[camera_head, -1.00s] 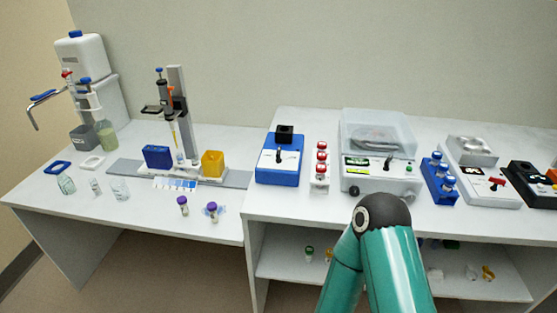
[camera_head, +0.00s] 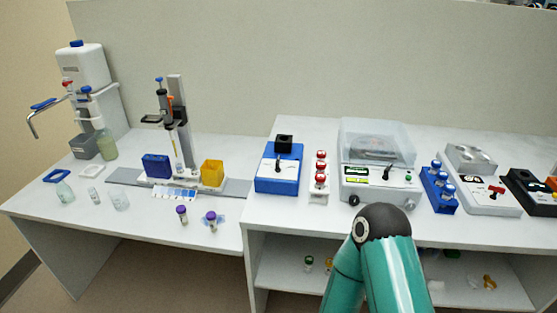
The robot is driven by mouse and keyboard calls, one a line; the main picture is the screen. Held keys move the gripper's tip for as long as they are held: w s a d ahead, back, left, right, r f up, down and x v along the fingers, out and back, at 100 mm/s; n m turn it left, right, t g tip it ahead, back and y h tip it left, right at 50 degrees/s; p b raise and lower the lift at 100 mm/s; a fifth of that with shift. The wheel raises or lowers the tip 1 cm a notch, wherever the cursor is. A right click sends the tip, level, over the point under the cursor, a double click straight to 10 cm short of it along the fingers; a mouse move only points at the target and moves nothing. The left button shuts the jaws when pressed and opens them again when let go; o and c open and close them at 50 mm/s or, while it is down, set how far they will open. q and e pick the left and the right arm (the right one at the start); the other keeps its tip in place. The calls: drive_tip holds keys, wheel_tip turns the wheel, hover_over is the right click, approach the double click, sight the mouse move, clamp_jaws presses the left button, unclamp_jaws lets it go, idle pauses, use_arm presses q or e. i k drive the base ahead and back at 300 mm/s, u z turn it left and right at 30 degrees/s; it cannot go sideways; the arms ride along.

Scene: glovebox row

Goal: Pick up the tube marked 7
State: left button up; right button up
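No number 7 can be read on any tube at this size. Red-capped tubes (camera_head: 320,169) stand in a row in a white rack (camera_head: 318,198). Blue-capped tubes (camera_head: 447,192) stand in a blue rack (camera_head: 439,203). A teal arm link of mine rises from the bottom, right of centre, in front of the right bench. Neither gripper shows.
The left bench (camera_head: 130,222) holds a pipette stand (camera_head: 178,115), blue and yellow boxes, and glass vessels. The right bench (camera_head: 290,213) holds a blue device (camera_head: 278,170), a clear-lidded machine (camera_head: 375,180) and more devices. Small items lie on the shelf below.

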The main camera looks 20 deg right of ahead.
sight(181, 210)
drive_tip(key=u, duration=0.4)
drive_tip(key=i, duration=0.95)
drive_tip(key=u, duration=0.3)
